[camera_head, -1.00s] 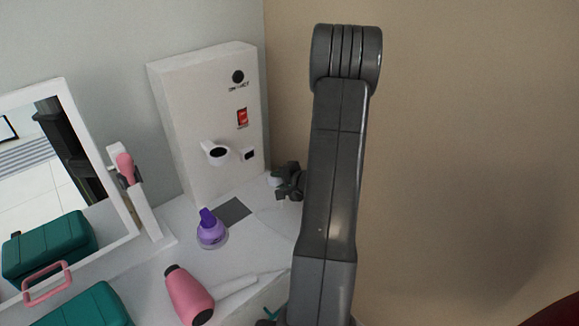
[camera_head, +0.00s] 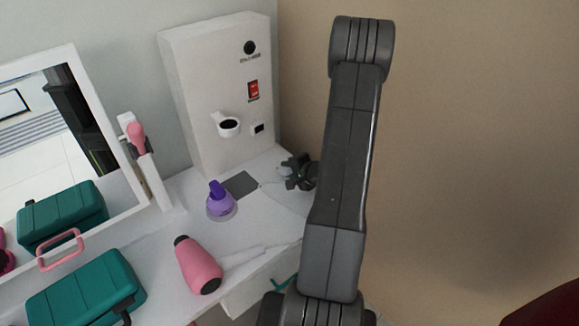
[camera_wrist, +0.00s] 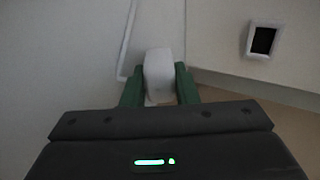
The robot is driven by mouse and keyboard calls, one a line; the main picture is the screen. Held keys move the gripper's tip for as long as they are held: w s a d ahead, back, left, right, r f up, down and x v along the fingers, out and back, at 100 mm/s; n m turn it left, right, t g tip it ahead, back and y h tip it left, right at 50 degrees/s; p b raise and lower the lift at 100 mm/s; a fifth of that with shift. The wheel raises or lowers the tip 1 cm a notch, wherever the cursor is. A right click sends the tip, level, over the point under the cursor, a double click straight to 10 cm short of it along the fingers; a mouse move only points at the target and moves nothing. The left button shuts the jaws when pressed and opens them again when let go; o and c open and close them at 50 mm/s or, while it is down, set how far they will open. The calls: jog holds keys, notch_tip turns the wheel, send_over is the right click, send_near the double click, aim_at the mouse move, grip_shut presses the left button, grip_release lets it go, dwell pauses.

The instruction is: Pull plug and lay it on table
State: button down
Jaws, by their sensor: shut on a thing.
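My gripper (camera_head: 290,172) is shut on the white plug (camera_wrist: 158,72), which shows between the two green fingers in the wrist view. In the head view only a small pale bit of the plug (camera_head: 284,172) shows at the gripper. The plug is apart from the dark socket (camera_head: 258,129), which is empty on the white wall box; the socket also shows in the wrist view (camera_wrist: 263,40). My arm hides part of the table's right side.
The white box (camera_head: 205,85) has a red switch (camera_head: 253,90) and a round holder (camera_head: 228,124). A purple bottle (camera_head: 221,203), grey pad (camera_head: 241,185), pink hair dryer (camera_head: 198,266) and teal case (camera_head: 87,290) are on the table. A mirror (camera_head: 92,83) stands left.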

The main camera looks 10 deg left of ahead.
jog(key=shift+f, duration=0.1)
jog(key=c, duration=1.1)
grip_release()
jog(key=shift+o, duration=0.2)
jog(key=shift+f, duration=0.1)
jog(key=shift+o, duration=1)
jog(key=shift+s, duration=0.1)
jog(key=shift+f, duration=0.1)
jog(key=shift+c, duration=0.5)
